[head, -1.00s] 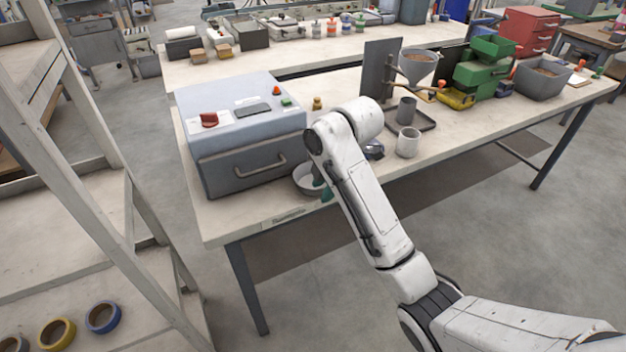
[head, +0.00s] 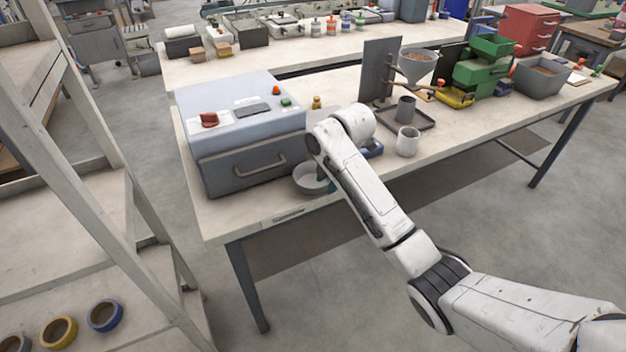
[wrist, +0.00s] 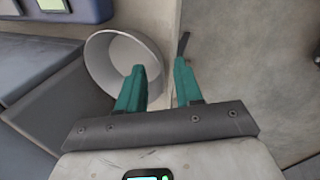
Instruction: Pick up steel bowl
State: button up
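In the head view my arm partly hides the gripper and the bowl's right side.
The grey machine (head: 245,150) with a drawer handle stands close behind and left of the bowl. A light grey cup (head: 407,142) and a dark tray (head: 420,122) with a dark cup are to the right. The workbench (head: 222,222) ends just in front of the bowl.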

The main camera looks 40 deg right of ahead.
jog(key=shift+x, duration=1.15)
grip_shut()
